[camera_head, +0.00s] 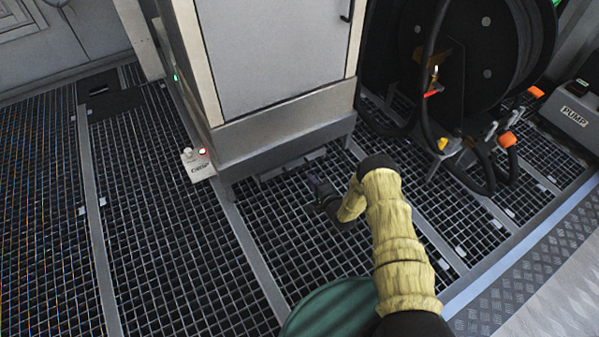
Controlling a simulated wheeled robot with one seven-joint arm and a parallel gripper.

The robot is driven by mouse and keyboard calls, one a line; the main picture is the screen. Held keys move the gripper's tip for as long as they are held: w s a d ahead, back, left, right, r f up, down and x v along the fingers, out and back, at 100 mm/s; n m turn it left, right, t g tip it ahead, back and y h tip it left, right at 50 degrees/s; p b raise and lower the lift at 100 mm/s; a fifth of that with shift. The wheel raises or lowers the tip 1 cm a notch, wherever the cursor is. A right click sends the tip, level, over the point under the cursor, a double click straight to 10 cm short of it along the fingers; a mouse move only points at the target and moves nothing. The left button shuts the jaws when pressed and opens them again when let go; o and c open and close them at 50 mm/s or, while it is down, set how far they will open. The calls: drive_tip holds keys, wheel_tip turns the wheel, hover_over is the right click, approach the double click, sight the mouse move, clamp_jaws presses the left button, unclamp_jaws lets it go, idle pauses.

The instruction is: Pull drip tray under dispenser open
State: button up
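The dispenser (275,55) is a tall pale grey cabinet with a closed front door and a metal plinth, standing on the grated floor. The drip tray (290,164) shows as a low, thin grey edge under the front of the plinth; the rest of it is hidden beneath the cabinet. My gripper (313,182) is dark and low over the grating, just in front of the tray's right part. Its fingers are small and dark here, so I cannot tell whether they are open or shut, or whether they touch the tray.
A hose reel (485,45) with hanging black hoses and orange-handled fittings stands to the right. A grey box marked PUMP (575,115) is at the right edge. A small white box with a red button (198,163) sits left of the dispenser. Grating in front is mostly clear.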

sight(300, 168)
drive_tip(key=b+x, duration=0.5)
drive_tip(key=x, duration=0.4)
drive_tip(key=shift+f, duration=0.15)
drive_tip(key=shift+w+a+b, duration=0.3)
drive_tip(key=shift+w, duration=0.15)
clamp_jaws()
